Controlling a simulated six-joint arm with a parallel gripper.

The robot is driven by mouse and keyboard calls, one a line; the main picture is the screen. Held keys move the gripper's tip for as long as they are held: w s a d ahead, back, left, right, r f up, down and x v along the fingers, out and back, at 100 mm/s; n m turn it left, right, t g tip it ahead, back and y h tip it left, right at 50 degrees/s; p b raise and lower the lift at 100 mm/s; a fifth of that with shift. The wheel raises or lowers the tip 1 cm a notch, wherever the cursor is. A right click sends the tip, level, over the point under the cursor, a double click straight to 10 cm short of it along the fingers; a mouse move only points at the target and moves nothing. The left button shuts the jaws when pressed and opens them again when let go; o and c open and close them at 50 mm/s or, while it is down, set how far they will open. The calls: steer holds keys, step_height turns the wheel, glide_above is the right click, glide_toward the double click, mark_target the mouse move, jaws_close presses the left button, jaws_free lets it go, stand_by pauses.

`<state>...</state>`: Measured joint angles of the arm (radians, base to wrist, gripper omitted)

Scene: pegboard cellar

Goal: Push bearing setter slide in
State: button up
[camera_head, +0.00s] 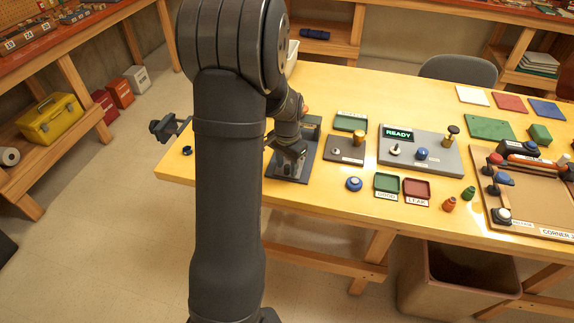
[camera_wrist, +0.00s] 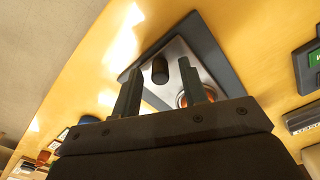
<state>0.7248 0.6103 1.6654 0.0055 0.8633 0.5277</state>
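The bearing setter appears to be the device on a dark base plate (camera_head: 291,176) at the left part of the bench, partly hidden by my arm in the head view. In the wrist view its grey plate (camera_wrist: 211,45) carries an upright-looking black cylindrical knob (camera_wrist: 160,70) and an orange-rimmed round part (camera_wrist: 183,99). My gripper (camera_wrist: 160,66) is open, its two dark fingers apart with the knob showing between them. I see a gap on each side of the knob; contact cannot be told. In the head view my gripper (camera_head: 290,152) is over the device. Which part is the slide is unclear.
Right of the device are a small brown plate with a knob (camera_head: 347,149), a grey tester with a READY display (camera_head: 398,133), and green and red trays (camera_head: 417,189).

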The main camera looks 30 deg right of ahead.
steer(key=shift+f, duration=0.25)
jaws_close()
steer(key=w+d, duration=0.7)
steer(key=shift+w+d+r, duration=0.1)
steer(key=shift+w+d, duration=0.3)
jaws_free()
steer(key=shift+r, duration=0.1)
